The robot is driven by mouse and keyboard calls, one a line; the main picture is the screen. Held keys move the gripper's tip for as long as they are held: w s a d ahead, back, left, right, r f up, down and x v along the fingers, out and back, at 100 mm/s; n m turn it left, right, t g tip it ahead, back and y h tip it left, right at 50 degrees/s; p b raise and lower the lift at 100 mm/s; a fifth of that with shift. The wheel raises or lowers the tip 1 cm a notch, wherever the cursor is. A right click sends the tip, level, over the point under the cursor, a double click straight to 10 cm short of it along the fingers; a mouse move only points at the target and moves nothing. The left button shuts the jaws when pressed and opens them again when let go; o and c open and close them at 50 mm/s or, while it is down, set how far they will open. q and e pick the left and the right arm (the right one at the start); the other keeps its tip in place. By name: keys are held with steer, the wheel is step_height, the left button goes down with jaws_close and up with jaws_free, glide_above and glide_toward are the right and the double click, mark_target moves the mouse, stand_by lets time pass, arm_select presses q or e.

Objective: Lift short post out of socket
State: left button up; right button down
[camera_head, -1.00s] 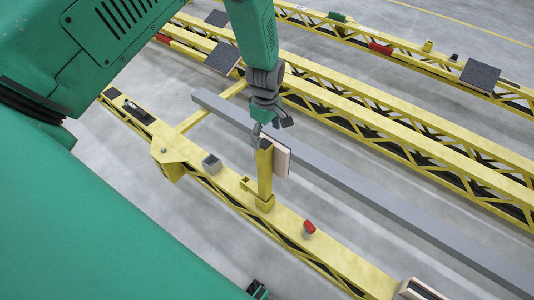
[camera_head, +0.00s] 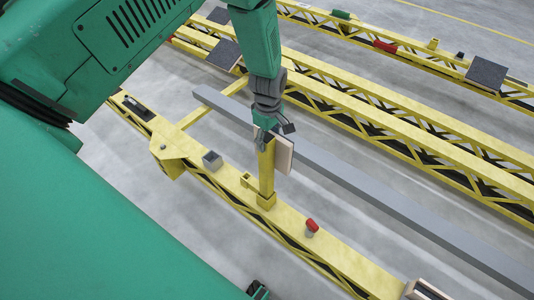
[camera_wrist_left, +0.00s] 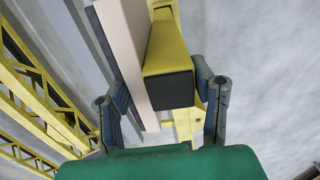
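The short yellow post (camera_head: 266,172) stands upright in a socket collar (camera_head: 266,201) on the near yellow beam. A pale panel (camera_head: 285,155) stands close beside its upper part. My left gripper (camera_head: 272,133) is at the post's top, coming down from above. In the left wrist view the post's dark square end (camera_wrist_left: 168,89) and the pale panel (camera_wrist_left: 125,50) lie between the two fingers of my left gripper (camera_wrist_left: 163,100). The fingers are apart; one is near the post's side, the other near the panel. Contact is not clear.
The near yellow beam (camera_head: 235,185) carries a grey block (camera_head: 212,160), a small empty yellow bracket (camera_head: 247,181) and a red-topped peg (camera_head: 312,226). A long grey bar (camera_head: 370,195) lies behind the post. Yellow trusses (camera_head: 400,125) run farther back.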

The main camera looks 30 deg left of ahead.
arm_select(q)
steer(key=shift+r+p, duration=0.35)
steer(key=shift+r, duration=0.05)
steer(key=shift+r+p, duration=0.3)
steer(key=shift+r, duration=0.05)
steer(key=shift+r+p, duration=0.3)
steer(key=shift+r, duration=0.05)
step_height(320, 180, up, 12)
steer(key=p, duration=0.9)
stand_by(1.6)
steer(key=shift+f, duration=0.1)
stand_by(0.4)
